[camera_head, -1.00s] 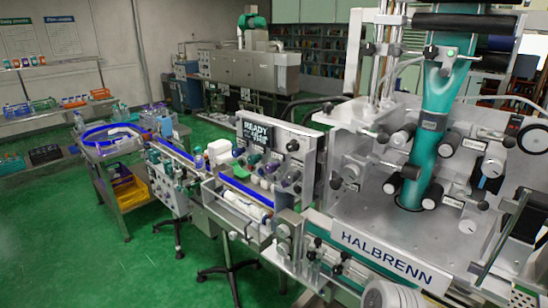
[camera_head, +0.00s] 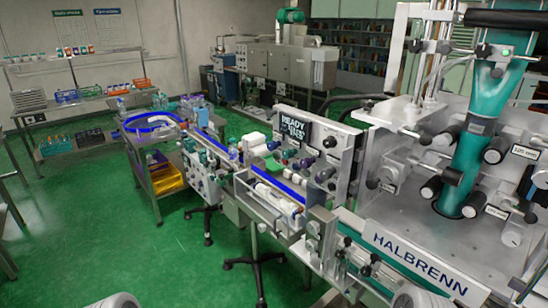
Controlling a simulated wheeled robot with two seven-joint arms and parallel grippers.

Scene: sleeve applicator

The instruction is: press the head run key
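The sleeve applicator (camera_head: 400,262), marked HALBRENN, fills the right side. A teal sleeve tube (camera_head: 470,165) runs down between black-and-white rollers into its metal plate. A grey control panel (camera_head: 345,150) stands left of it, behind the conveyor. It carries a dark display (camera_head: 295,132) with READY on its top line and a black knob (camera_head: 330,142). Coloured knobs or buttons sit below the display, too small to read. I cannot make out which part is the head run key. Neither gripper shows; only rounded pale parts, probably of my arms, show at the bottom edge.
A conveyor with blue strips (camera_head: 285,186) runs left from the applicator to a round blue-rimmed turntable (camera_head: 155,128). A yellow bin (camera_head: 168,180) sits beneath it. Green floor (camera_head: 110,235) is clear at left.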

